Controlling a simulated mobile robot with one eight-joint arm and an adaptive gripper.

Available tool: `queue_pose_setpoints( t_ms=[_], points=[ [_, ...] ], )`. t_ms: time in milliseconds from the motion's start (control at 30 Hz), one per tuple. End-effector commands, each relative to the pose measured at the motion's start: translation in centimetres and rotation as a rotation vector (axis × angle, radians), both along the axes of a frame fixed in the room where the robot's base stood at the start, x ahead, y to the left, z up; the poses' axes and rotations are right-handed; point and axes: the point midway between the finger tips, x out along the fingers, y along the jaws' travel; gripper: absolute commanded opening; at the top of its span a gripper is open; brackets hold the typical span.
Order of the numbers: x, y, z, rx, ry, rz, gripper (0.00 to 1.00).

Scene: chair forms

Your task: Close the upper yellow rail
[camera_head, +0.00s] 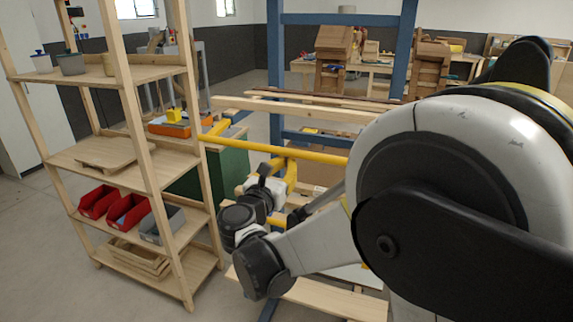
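The upper yellow rail (315,156) is a long yellow bar that runs from beside the wooden shelf rightward and slightly down until my arm hides it. A curved yellow piece (291,177) hangs below its middle. My gripper (270,168) is small and dark in this view, just below the rail and beside the curved piece. I cannot tell whether it touches either one, or whether its fingers are open or shut. A lower yellow part (276,221) shows partly behind my wrist. My arm covers the right side of the view and hides the rail's right end.
A wooden shelf (140,150) with red bins (98,201) and a grey bin stands close on the left. A blue frame (275,70) with wooden slats stands behind the rail. A green cabinet (225,175) is behind the shelf. Open floor lies at the front left.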

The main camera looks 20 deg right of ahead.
Motion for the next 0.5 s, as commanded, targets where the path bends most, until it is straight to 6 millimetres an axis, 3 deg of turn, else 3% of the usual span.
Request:
queue_pose_setpoints(
  t_ms=[500],
  points=[
    [-0.33, 0.25, 1.09, 0.051, 0.070, 0.000, 0.00]
  ],
)
